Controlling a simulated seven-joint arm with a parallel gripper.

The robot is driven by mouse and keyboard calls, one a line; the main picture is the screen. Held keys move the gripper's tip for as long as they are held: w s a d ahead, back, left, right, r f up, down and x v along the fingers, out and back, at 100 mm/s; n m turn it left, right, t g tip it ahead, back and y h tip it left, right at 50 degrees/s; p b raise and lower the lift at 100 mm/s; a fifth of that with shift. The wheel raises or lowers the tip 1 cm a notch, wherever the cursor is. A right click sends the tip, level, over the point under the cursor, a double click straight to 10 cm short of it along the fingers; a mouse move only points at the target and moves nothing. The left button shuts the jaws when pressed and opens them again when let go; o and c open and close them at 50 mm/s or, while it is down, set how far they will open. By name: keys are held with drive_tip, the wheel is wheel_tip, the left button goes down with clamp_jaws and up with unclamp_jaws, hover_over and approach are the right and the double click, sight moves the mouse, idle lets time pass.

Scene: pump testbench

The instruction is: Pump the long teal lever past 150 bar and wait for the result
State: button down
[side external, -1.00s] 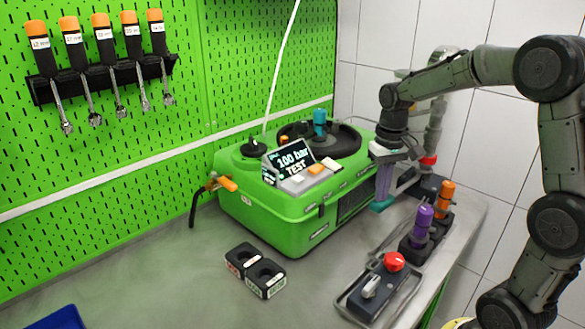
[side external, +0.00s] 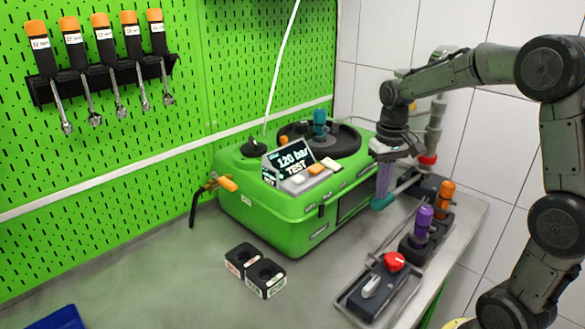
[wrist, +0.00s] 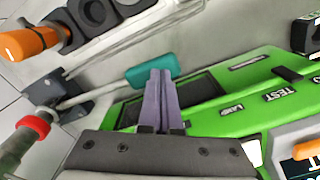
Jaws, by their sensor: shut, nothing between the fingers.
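The long lever has a teal grip (side external: 382,203) at the end of a thin metal rod (wrist: 95,98), in front of the green pump unit's right end. The teal grip (wrist: 138,75) also shows in the wrist view. My gripper (wrist: 160,72) is shut, its purple fingers together and their tips at the teal grip, overlapping its middle. It also shows in the side view (side external: 384,192). Whether the tips touch the grip or only overlap it in view is hard to tell. The display (side external: 290,158) on the green pump unit (side external: 290,222) reads "120 bar TEST".
A tray with a red knob (side external: 394,262) and black holders with a purple handle (side external: 424,222) and an orange handle (side external: 445,198) stand at the bench's right edge. Black two-hole blocks (side external: 255,270) sit in front of the pump. The left bench is mostly clear.

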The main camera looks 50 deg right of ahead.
drive_tip(key=shift+d+r, duration=0.2)
drive_tip(key=shift+r, duration=1.6)
drive_tip(key=shift+a+f, duration=0.2)
drive_tip(key=shift+f, duration=1.45)
drive_tip(key=shift+a+f, duration=0.2)
drive_tip(key=shift+f, duration=1.45)
drive_tip(key=shift+d+r, duration=0.2)
drive_tip(key=shift+r, duration=1.5)
drive_tip(key=shift+d+r, duration=0.2)
drive_tip(key=shift+r, duration=1.45)
drive_tip(key=shift+r, duration=3)
